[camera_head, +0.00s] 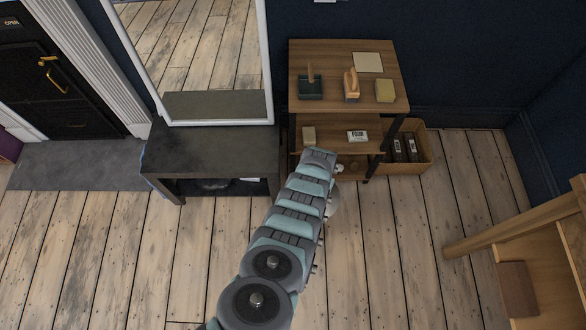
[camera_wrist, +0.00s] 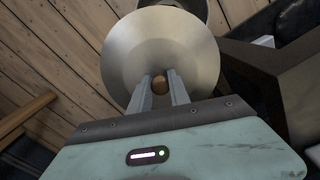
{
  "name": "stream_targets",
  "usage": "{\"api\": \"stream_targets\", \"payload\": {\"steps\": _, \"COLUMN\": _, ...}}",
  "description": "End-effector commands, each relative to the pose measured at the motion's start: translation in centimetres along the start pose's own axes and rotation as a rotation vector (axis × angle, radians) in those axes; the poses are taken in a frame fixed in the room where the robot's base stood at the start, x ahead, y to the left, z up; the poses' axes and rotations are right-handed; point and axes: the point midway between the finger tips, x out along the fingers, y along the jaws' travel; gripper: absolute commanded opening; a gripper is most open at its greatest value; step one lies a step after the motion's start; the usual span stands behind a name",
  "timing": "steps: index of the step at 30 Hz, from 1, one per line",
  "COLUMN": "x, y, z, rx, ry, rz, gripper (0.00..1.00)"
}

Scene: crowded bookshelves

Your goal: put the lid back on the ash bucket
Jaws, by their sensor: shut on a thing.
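The lid (camera_wrist: 160,50) is a round, pale metal disc with a small brown knob (camera_wrist: 159,85) at its middle. My gripper (camera_wrist: 161,88) is shut on the knob, one finger on each side, in the wrist view. Behind the lid's far edge, a grey rounded metal shape (camera_wrist: 190,12) shows, probably the ash bucket; the lid hides most of it, and I cannot tell whether they touch. In the head view my arm hides the gripper, and only a pale rounded edge (camera_head: 334,203), likely of the lid, shows beside the arm.
A dark low table (camera_head: 210,150) with a mirror stands left of my arm. A wooden shelf unit (camera_head: 345,105) with brushes and blocks stands behind it. A box of dark packs (camera_head: 423,150) sits right of the shelf. Wooden furniture (camera_head: 520,230) is at lower right. Floor between is clear.

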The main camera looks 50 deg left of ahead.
Motion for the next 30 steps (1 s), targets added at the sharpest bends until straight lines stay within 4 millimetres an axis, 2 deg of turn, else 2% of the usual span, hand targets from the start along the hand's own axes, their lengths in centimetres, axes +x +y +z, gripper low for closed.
{"api": "stream_targets", "payload": {"steps": 13, "x": 0.6, "y": -0.5, "z": 0.9, "rx": -0.008, "ry": -0.001, "rz": 0.002, "gripper": 0.0}}
{"api": "stream_targets", "payload": {"steps": 26, "x": 2.5, "y": -1.5, "z": 2.1, "rx": -0.009, "ry": 0.001, "rz": 0.001, "gripper": 0.0}}
{"api": "stream_targets", "payload": {"steps": 30, "x": 4.9, "y": -3.0, "z": 4.5, "rx": -0.017, "ry": -0.006, "rz": 0.002, "gripper": 0.0}}
